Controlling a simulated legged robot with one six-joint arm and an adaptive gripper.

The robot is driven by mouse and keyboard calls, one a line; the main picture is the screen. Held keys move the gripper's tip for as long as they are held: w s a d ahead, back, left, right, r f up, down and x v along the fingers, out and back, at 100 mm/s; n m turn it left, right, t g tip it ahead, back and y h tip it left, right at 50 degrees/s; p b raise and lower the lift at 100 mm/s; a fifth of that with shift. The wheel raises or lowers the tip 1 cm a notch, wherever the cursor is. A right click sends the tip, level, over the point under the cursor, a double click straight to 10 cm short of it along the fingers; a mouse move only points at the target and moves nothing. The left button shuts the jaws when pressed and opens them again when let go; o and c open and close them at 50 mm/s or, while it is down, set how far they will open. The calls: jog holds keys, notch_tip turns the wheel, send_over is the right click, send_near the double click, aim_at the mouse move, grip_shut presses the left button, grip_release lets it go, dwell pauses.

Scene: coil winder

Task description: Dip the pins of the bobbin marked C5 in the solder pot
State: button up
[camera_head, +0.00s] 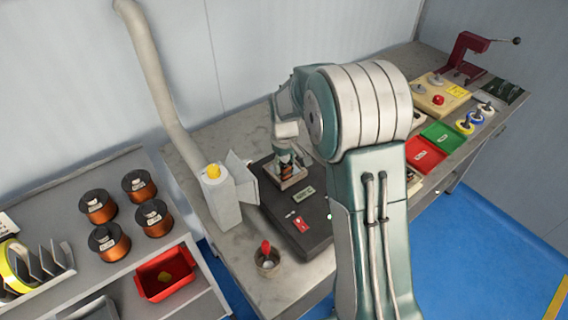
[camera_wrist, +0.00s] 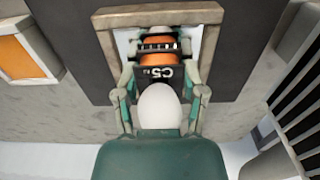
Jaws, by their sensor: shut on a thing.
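The bobbin marked C5 (camera_wrist: 160,72) has orange copper winding and a black flange with white lettering, upside down in the wrist view. My gripper (camera_wrist: 160,48) is shut on it, one finger on each side. The bobbin is over the square, light-rimmed opening of the solder pot (camera_wrist: 158,15), whose pale inside shows around it. In the head view the copper bobbin (camera_head: 286,168) is upright at the pot (camera_head: 297,182), on a dark base unit (camera_head: 310,232). The pins are hidden, and I cannot tell whether they touch the solder.
A small cup with a red-topped tool (camera_head: 267,262) is in front. Copper spools (camera_head: 98,206) and a red bin (camera_head: 166,273) are left. Green (camera_head: 441,135) and red (camera_head: 424,156) trays lie right.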

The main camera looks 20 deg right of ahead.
jog(key=shift+r, duration=0.1)
dwell(0.4)
jog(key=shift+r, duration=2.65)
